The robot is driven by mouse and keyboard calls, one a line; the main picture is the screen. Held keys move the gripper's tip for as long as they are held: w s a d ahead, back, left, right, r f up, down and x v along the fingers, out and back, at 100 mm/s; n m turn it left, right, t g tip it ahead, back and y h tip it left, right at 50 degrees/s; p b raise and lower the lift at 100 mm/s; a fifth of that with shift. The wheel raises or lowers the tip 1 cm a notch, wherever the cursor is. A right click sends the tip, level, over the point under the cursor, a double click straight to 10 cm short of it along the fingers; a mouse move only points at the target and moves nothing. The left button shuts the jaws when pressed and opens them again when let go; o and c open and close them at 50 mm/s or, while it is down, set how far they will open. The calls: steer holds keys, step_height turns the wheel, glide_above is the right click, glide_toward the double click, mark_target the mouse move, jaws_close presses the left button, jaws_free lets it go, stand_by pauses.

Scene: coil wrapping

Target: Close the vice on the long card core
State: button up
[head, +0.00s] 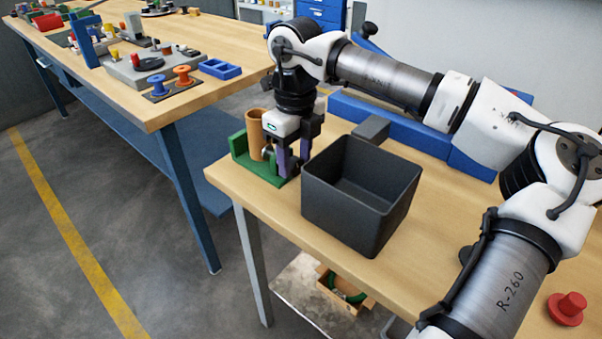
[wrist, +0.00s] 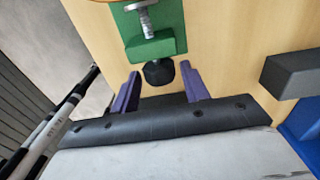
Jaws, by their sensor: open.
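The green vice (head: 240,150) stands at the bench's left end, with the brown card core (head: 255,134) upright in it. In the wrist view the vice's green block (wrist: 157,47) carries a metal screw (wrist: 147,22) and a black knob (wrist: 159,73). A sliver of brown shows at the top edge there. My gripper (head: 286,168) points down beside the vice. It is open, its purple fingers (wrist: 160,70) on either side of the knob, with a visible gap at each side. The core's contact with the jaws is hidden in the head view.
A black open bin (head: 360,195) stands close to the right of my gripper. Behind are a dark grey block (head: 371,129) and a long blue piece (head: 430,140). A red knob-like part (head: 567,308) lies at the lower right. Another bench (head: 110,50) holds several parts at left.

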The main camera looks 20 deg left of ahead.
steer(key=shift+s+f+t+b, duration=0.25)
steer(key=shift+t+b, duration=0.35)
steer(key=shift+b, duration=0.6)
steer(key=shift+a+f+t+h+b, duration=0.1)
steer(key=shift+t+h+b, duration=0.25)
steer(key=shift+b, duration=0.3)
steer(key=shift+s+r+t+b, duration=0.15)
steer(key=shift+r+t+b, duration=0.05)
steer(key=shift+t+b, duration=0.4)
steer(key=shift+r+h, duration=0.15)
steer(key=shift+h, duration=0.1)
